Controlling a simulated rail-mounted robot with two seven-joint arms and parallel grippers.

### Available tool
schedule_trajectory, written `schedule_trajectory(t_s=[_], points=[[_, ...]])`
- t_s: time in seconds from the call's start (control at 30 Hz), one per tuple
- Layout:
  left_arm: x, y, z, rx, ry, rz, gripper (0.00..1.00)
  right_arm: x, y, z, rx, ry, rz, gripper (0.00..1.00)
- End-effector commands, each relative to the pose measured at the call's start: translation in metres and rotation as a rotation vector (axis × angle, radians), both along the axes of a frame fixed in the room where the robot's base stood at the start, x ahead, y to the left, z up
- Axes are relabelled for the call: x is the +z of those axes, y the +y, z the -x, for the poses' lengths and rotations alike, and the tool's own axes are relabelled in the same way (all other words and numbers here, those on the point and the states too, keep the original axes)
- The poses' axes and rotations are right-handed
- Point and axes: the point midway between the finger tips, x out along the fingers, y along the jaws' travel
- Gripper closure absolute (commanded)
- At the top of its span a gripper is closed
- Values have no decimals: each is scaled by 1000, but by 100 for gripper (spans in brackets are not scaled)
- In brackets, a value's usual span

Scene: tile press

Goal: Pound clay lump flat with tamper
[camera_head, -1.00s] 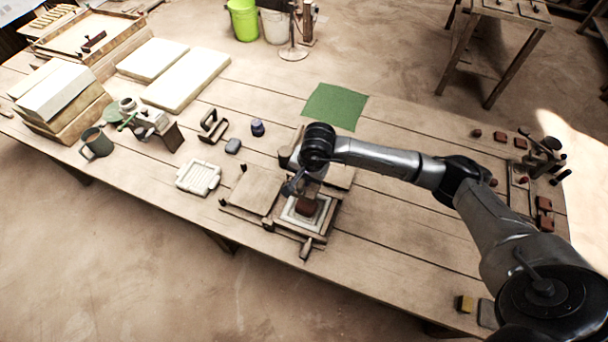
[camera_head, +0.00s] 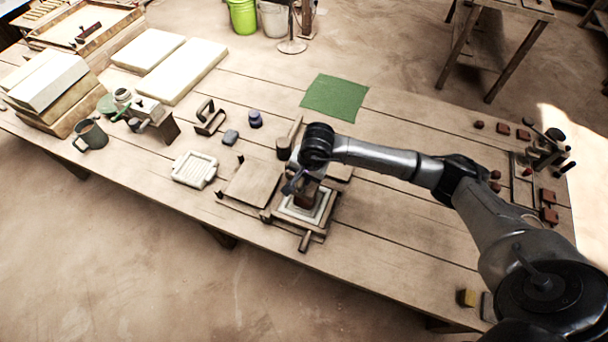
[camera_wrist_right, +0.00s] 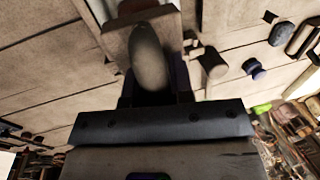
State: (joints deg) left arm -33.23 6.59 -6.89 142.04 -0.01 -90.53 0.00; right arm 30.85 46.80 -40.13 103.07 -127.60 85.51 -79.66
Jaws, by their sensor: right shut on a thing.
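My right gripper (camera_head: 301,181) is over the small press on the table, shut on the upright tamper. The tamper's brown block (camera_head: 305,200) shows below the gripper, inside the pale square mould frame (camera_head: 288,210) of the press. In the right wrist view the tamper's rounded grey-tan handle (camera_wrist_right: 150,55) stands between the fingers. The clay lump is hidden under the tamper, so I cannot tell how flat it is. My left gripper is out of view.
A hinged wooden lid (camera_head: 252,182) lies open left of the mould. A press handle (camera_head: 305,242) sticks out at the front. Table right of the press is mostly clear.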

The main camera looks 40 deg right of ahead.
Motion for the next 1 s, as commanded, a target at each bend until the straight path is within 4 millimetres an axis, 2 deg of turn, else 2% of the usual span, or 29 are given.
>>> schedule_trajectory(t_s=[0.23, 0.37, 0.47, 0.73, 0.8, 1.0], points=[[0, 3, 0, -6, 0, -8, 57, 0, 0, 0, 0, -2, -1, 100], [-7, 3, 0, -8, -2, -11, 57, -8, 0, 0, 0, -1, 0, 100], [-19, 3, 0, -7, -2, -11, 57, -22, 0, 0, 0, 0, -1, 100], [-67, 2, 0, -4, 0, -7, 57, -77, 0, 0, 0, 0, -1, 100], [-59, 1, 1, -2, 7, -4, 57, -68, 0, 0, -1, 1, -1, 100], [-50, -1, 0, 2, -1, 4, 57, -59, 0, 1, 0, 2, 1, 100]])
